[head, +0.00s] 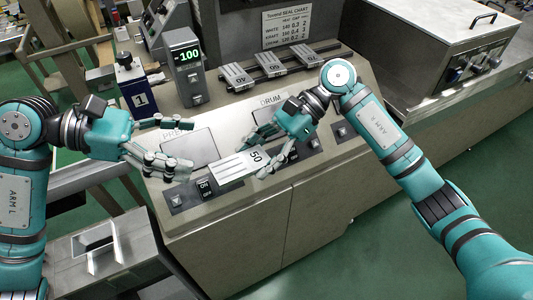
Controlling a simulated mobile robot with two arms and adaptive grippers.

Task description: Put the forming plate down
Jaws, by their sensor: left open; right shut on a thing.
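The forming plate marked 50 (233,168) is a light grey slotted plate low over the front of the grey console (330,185). My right gripper (256,158) is shut on its right end. I cannot tell whether the plate touches the console top. My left gripper (185,145) is open and empty to the left of the plate, its fingers spread over the panel.
Three similar plates lie on a dark rack (268,65) at the back. A display reading 100 (187,60) and a blue box marked 1 (140,98) stand at back left.

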